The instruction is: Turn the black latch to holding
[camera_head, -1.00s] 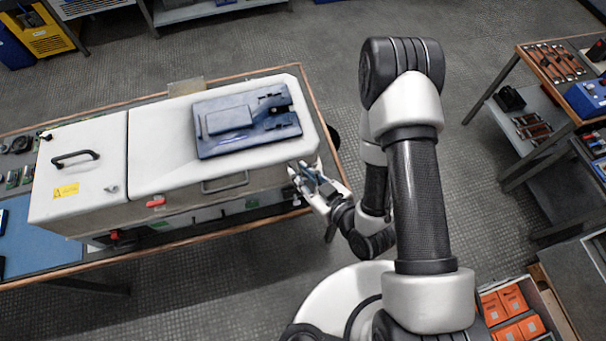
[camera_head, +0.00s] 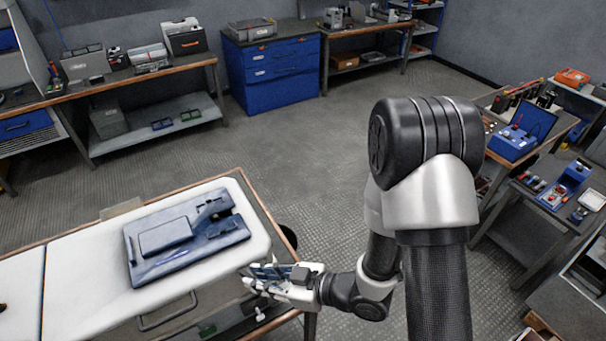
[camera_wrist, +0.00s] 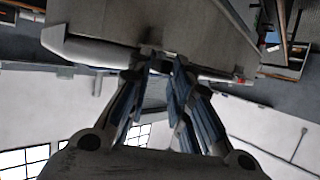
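The white equipment cabinet (camera_head: 75,262) lies on a bench at the lower left of the head view. My gripper (camera_head: 250,279) is at the cabinet's right end, just below its lid edge. In the wrist view my gripper (camera_wrist: 158,66) points toward a pale grey face (camera_wrist: 160,22). Its two blue-padded fingers converge, with a gap between their lower parts. A small dark part (camera_wrist: 151,53) shows at the fingertips. I cannot tell whether it is the black latch or whether the fingers touch it. The black latch cannot be made out for certain in either view.
A dark blue case-like panel (camera_head: 185,238) lies on the cabinet lid. A grey pull handle (camera_head: 168,313) is on the cabinet's front. Benches with tools stand at the right, and a blue drawer cabinet (camera_head: 272,72) stands at the back. The floor between is open.

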